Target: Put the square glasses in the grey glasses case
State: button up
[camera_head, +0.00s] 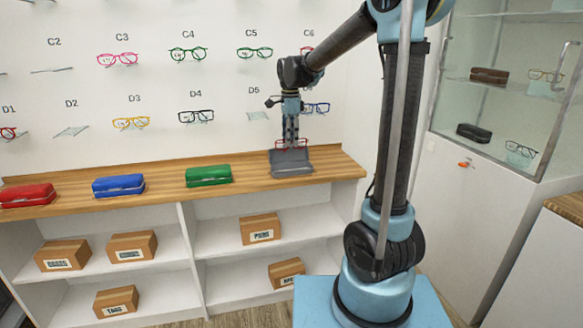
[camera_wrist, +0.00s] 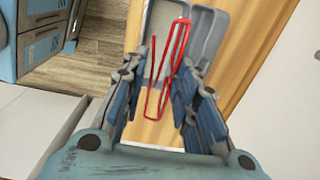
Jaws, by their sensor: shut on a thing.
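Red-framed glasses (camera_head: 281,145) hang from my gripper (camera_head: 291,138), just above the grey glasses case (camera_head: 292,170) on the wooden counter. In the wrist view the red glasses (camera_wrist: 167,74) lie between the two fingers of my gripper (camera_wrist: 162,68), seen nearly edge-on, so I cannot tell their lens shape well. The grey case (camera_wrist: 208,32) lies open beyond them, with its two hollow halves side by side. The glasses overlap the case in both views; they look held above it, and I cannot tell if they touch it.
Closed green (camera_head: 208,176), blue (camera_head: 118,186) and red (camera_head: 28,195) cases stand left along the counter (camera_head: 75,205). Other glasses hang on the wall behind. Cardboard boxes (camera_head: 261,228) sit on the shelves below. A glass cabinet (camera_head: 497,105) stands at right.

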notch_tip(320, 180, down, 9)
dwell(0.5)
jog(key=o, duration=0.9)
jog(key=shift+f, duration=0.1)
jog(key=shift+o, duration=0.2)
